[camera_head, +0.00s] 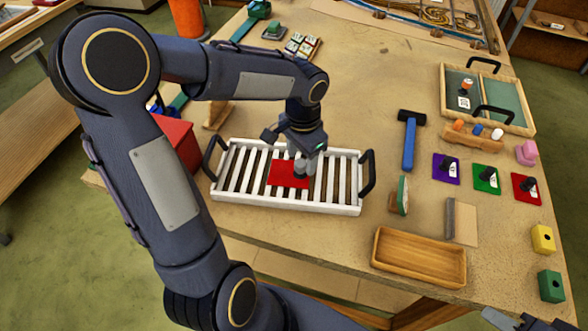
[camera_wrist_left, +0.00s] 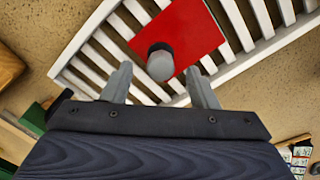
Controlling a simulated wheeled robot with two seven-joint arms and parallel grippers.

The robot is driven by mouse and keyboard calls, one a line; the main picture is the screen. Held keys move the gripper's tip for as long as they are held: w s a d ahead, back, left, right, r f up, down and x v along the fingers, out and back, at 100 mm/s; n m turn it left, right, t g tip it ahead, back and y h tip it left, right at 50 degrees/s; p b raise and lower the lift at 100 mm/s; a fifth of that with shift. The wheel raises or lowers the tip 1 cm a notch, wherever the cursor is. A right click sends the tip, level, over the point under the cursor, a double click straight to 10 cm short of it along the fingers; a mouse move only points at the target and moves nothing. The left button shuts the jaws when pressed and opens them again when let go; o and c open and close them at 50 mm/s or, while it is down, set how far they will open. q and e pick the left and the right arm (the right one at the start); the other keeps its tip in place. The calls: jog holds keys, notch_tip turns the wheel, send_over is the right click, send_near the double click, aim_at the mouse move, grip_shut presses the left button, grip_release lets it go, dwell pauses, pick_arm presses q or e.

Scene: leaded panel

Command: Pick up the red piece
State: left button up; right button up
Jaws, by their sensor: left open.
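The red piece (camera_head: 287,174) is a flat red square with a grey knob, lying on a white slatted rack (camera_head: 338,208). In the left wrist view the red piece (camera_wrist_left: 195,30) and its rounded knob (camera_wrist_left: 160,62) show clearly. My left gripper (camera_head: 303,168) is open over the piece. In the left wrist view its two fingertips (camera_wrist_left: 159,72) stand apart on either side of the knob's near end, and I cannot tell whether they touch it. Part of my right gripper (camera_head: 515,320) seems to show at the bottom right corner, mostly cut off.
The rack has dark handles at both ends. Purple (camera_head: 446,169), green (camera_head: 487,179) and another red square (camera_head: 526,188) with dark knobs lie at the right. A blue-handled hammer (camera_head: 409,145), an empty wooden tray (camera_head: 420,257) and a red box (camera_head: 178,143) surround the rack.

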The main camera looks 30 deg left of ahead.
aim_at(300, 163)
pick_arm(q)
jog(key=shift+f, duration=1.55)
jog(key=shift+s, duration=0.1)
jog(key=shift+c, duration=0.4)
jog(key=c, duration=0.9)
jog(key=shift+r, duration=0.1)
